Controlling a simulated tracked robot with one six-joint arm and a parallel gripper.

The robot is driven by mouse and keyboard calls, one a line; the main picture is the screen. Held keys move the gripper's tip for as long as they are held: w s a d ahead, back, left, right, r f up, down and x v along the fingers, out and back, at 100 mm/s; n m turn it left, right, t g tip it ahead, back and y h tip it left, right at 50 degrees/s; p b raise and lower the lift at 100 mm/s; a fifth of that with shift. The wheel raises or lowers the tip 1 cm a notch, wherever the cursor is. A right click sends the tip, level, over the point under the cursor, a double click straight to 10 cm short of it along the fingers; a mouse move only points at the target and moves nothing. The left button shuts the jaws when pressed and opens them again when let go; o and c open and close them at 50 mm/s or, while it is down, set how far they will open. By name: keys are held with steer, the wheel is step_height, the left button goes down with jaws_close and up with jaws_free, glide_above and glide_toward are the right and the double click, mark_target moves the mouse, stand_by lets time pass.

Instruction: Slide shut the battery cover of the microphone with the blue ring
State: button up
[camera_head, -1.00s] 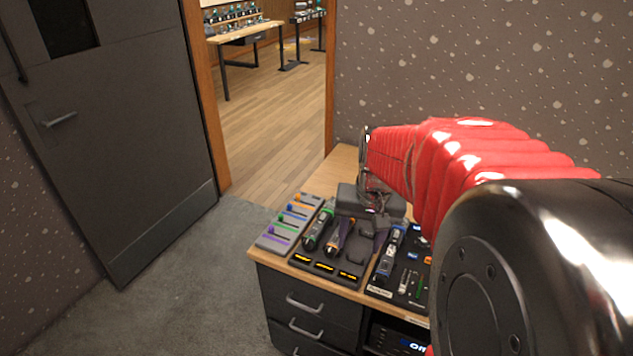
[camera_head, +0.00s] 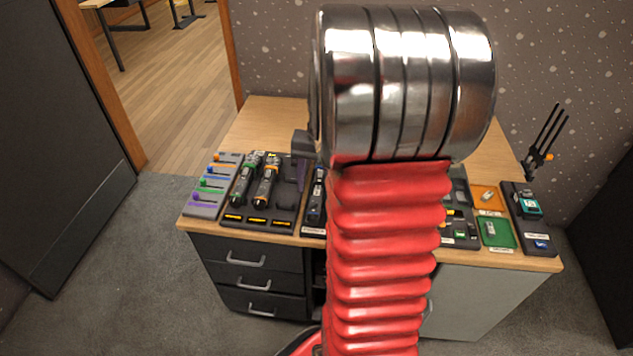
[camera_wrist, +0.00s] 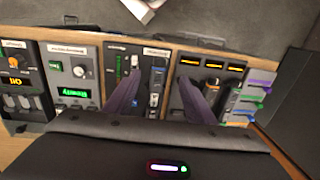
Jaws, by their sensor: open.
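The microphone with the blue ring (camera_head: 316,200) lies on a dark board at the front of the desk, partly hidden by my red arm in the head view. In the wrist view the dark, slim microphone with blue and pale parts (camera_wrist: 157,85) lies between my fingers in the picture. My gripper (camera_wrist: 158,82) is open and empty, with two dark purple fingers spread above the board. I cannot tell whether they touch anything. The battery cover is too small to make out, so its position cannot be told. My arm hides most of the gripper in the head view.
A dock holds a green-ringed microphone (camera_head: 243,182) and an orange-ringed microphone (camera_head: 267,182). A fader panel (camera_head: 212,190) lies at the left. Green and orange trays (camera_head: 495,233) and an upright antenna unit (camera_head: 545,145) stand at the right. Small panels with displays (camera_wrist: 75,92) adjoin the board.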

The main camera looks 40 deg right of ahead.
mark_target(315, 202)
steer(key=f, duration=0.9)
steer(key=w+f, duration=0.1)
steer(key=f, duration=0.3)
steer(key=shift+a+f, duration=0.2)
steer(key=shift+a, duration=0.2)
steer(key=shift+c, duration=0.6)
steer(key=c, duration=1)
steer(key=shift+w+d, duration=0.95)
steer(key=shift+d, duration=0.3)
steer(key=shift+w+d, duration=0.2)
steer(key=shift+d, duration=0.05)
steer(key=shift+w+d, duration=0.7)
steer(key=shift+d, duration=0.25)
steer(key=o, duration=1.1)
